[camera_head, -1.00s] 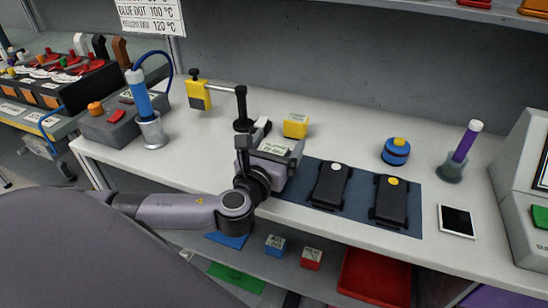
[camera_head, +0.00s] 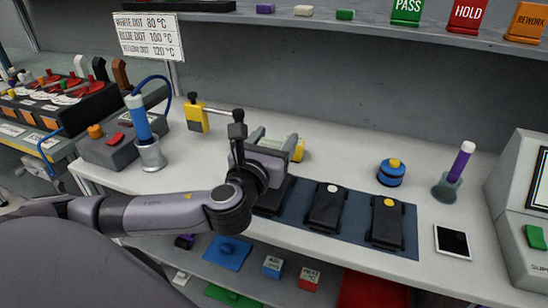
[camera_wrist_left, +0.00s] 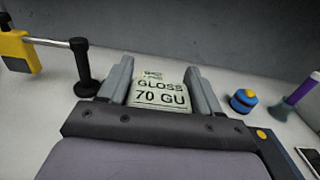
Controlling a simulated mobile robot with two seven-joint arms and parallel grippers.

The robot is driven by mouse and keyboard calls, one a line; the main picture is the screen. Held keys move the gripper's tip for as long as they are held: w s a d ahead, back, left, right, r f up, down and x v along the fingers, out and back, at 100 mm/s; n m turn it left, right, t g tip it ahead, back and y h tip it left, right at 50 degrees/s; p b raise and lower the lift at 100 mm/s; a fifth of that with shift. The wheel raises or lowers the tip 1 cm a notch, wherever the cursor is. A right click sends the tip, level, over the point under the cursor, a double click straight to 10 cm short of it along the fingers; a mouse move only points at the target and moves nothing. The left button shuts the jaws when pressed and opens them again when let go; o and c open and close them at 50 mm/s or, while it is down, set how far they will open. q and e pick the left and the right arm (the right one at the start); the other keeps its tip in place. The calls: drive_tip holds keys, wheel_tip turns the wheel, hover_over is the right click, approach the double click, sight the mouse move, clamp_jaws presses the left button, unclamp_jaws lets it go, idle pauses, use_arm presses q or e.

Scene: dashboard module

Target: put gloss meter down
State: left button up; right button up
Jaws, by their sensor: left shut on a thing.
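The gloss meter (camera_wrist_left: 160,97), with a pale face reading "GLOSS 70 GU", sits between the two fingers of my left gripper (camera_wrist_left: 162,88) in the left wrist view. My left gripper (camera_head: 272,148) is shut on it above the bench, over the left end of the dark blue mat (camera_head: 357,212). In the head view the arm and fingers hide most of the meter. A black part (camera_head: 271,199) lies below the gripper, partly covered. My right gripper is not in view.
Black parts with a white dot (camera_head: 327,206) and a yellow dot (camera_head: 387,222) lie on the mat. A yellow-and-black stand (camera_head: 197,117) is left. A blue puck (camera_head: 391,175) is right, with clear bench between.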

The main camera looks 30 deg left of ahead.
use_arm(q)
wheel_tip(320, 180, up, 12)
drive_tip(key=p, duration=0.2)
drive_tip(key=b, duration=0.6)
hover_over(329, 201)
wheel_tip(329, 201, down, 18)
drive_tip(key=b, duration=0.4)
drive_tip(key=shift+f, duration=0.4)
drive_tip(key=shift+f, duration=0.15)
drive_tip(key=o, duration=1.2)
drive_tip(key=shift+o, duration=0.2)
